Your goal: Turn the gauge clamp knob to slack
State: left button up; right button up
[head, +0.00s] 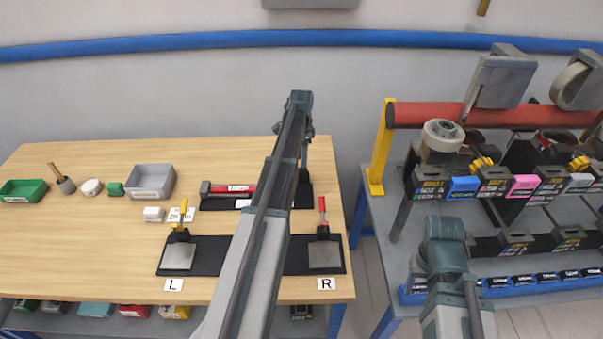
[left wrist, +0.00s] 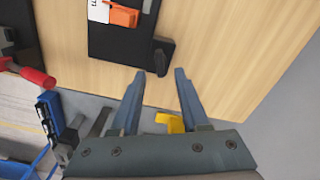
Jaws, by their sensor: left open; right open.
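In the left wrist view a black board (left wrist: 108,48) lies on the wooden table. It bears an orange piece (left wrist: 123,16) and, at its edge, a dark knob-like part (left wrist: 161,56). I cannot tell for certain that this is the gauge clamp knob, or how it is turned. My left gripper (left wrist: 160,73) is open and empty, its fingertips appearing just short of the dark part with a gap. In the head view the back black mat (head: 225,203) is partly covered by my left arm, which also hides most of this gripper.
A front mat (head: 213,266) has a yellow-handled clamp (head: 181,222) at L and a red-handled clamp (head: 323,222) at R. A red-handled hammer (head: 228,188) lies behind. A rack with a red roller (head: 480,114) and yellow post (head: 381,150) stands right of the table.

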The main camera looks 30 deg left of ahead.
aim_at(301, 168)
pick_arm(q)
notch_tip(301, 168, down, 4)
jog(key=b, duration=0.3)
jog(key=shift+c, duration=0.3)
grip_shut()
